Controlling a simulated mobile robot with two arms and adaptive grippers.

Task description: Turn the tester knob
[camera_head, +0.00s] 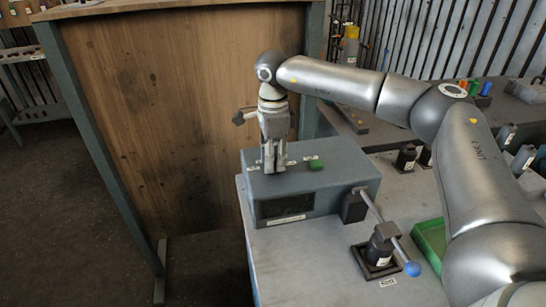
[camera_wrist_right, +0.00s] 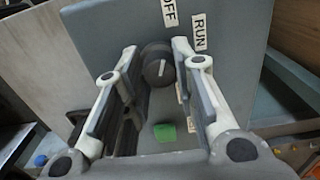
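The tester (camera_head: 345,178) is a grey-blue box on the grey table, with a dark window in its front face. Its knob (camera_wrist_right: 157,68) is black and round with a white pointer line; in the wrist view the line points roughly toward the OFF label (camera_wrist_right: 170,12), with the RUN label (camera_wrist_right: 199,33) to its right. My right gripper (camera_head: 273,170) points down over the tester's top and hides the knob in the head view. In the wrist view its fingers (camera_wrist_right: 157,54) are open, one on each side of the knob, with narrow gaps showing. My left gripper is out of view.
A green button (camera_head: 316,165) sits on the tester's top, near the gripper. A lever with a blue ball (camera_head: 412,268) and a black fixture (camera_head: 376,257) stand in front at right. A green tray (camera_head: 431,241) lies beyond. A wooden panel (camera_head: 180,110) stands behind left.

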